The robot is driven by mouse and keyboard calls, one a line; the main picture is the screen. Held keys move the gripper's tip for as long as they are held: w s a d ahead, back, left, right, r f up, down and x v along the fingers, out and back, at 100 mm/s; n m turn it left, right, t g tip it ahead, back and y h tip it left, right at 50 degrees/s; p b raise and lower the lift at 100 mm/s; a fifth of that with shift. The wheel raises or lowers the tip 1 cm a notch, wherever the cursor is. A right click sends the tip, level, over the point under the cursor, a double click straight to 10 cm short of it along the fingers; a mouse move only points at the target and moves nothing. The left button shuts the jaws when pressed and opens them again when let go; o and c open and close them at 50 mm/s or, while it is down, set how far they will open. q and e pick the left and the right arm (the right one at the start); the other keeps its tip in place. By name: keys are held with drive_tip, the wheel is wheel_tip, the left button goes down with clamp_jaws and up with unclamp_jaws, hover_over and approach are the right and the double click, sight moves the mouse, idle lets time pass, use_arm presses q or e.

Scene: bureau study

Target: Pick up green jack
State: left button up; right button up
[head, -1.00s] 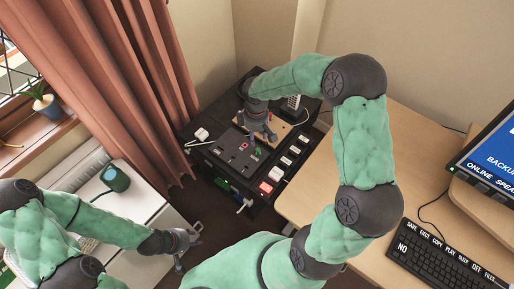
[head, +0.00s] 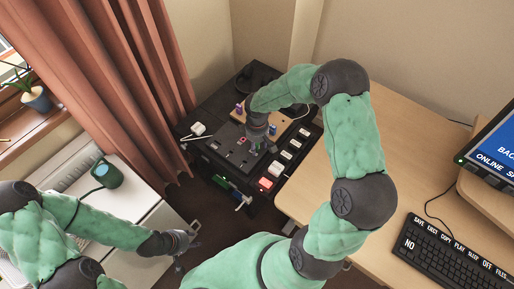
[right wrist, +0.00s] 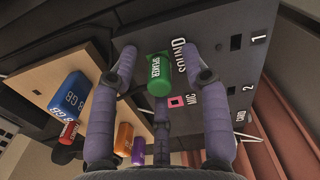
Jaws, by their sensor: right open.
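The green jack (right wrist: 158,76), marked SPEAKER, sits at the dark sound panel (right wrist: 195,60) in the right wrist view. My right gripper (right wrist: 165,72) is open, with its fingers spread to either side of the jack; I cannot tell whether any finger touches it. In the head view, my right gripper (head: 256,143) is low over the black box (head: 208,150) and hides part of the panel. My left gripper (head: 190,241) is over the floor beside the white cabinet, away from the jack; its jaw opening is too small to judge.
A wooden board beside the panel holds blue (right wrist: 70,92), orange (right wrist: 124,136), purple (right wrist: 138,150) and red plugs. A pink-rimmed MIC socket (right wrist: 176,101) is close to the green jack. White and red buttons (head: 266,183) line the box's right side. A desk with a keyboard (head: 445,258) is at right.

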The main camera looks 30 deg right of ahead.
drive_tip(key=c, duration=0.9)
drive_tip(key=shift+r, duration=0.15)
